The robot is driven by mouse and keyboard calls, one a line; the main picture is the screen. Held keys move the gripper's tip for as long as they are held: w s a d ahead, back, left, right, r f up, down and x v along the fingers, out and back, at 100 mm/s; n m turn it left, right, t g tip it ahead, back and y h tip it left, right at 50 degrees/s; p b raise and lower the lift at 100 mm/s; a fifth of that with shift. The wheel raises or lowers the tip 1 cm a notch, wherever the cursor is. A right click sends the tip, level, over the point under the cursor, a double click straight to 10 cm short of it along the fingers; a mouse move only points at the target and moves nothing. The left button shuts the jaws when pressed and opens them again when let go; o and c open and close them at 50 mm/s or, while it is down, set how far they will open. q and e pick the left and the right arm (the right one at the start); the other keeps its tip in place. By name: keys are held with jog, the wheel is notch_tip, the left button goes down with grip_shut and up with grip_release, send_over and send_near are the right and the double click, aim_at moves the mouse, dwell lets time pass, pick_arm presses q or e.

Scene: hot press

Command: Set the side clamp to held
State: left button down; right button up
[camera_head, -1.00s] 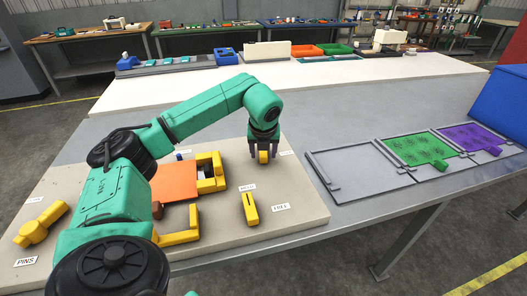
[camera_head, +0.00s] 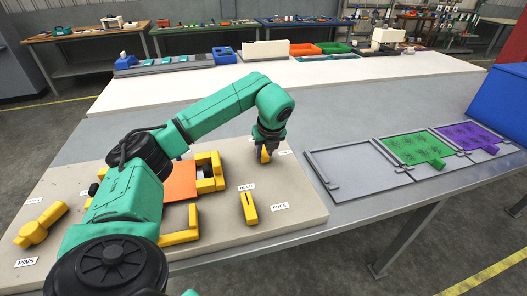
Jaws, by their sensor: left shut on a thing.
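My left gripper (camera_head: 267,150) points down at the back right of the pale board and is shut on a small yellow lever (camera_head: 264,156). The fingers hide part of this lever, which looks tilted. A second yellow lever (camera_head: 249,208) stands untouched nearer the front, between a label that seems to read HELD (camera_head: 246,187) and one reading FREE (camera_head: 280,206). I cannot tell from the labels which lever is the side clamp. An orange plate (camera_head: 181,180) lies between yellow corner blocks (camera_head: 210,171), left of my gripper. My right gripper is not in view.
The pale board (camera_head: 300,220) rests on a grey table. A yellow knob piece (camera_head: 40,224) lies at its left by a PINS label (camera_head: 27,262). Grey framed panels (camera_head: 358,172), one green and one purple, lie to the right. A blue box (camera_head: 501,97) stands at far right.

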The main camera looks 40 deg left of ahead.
pick_arm(q)
jog(key=c, duration=0.6)
grip_release()
jog(key=shift+r, duration=0.15)
jog(key=p+v, duration=0.2)
jog(key=v, duration=1.2)
jog(key=shift+s+d+r, duration=0.15)
jog(key=shift+d, duration=0.05)
jog(key=shift+r+p, duration=0.1)
jog(key=shift+p, duration=0.2)
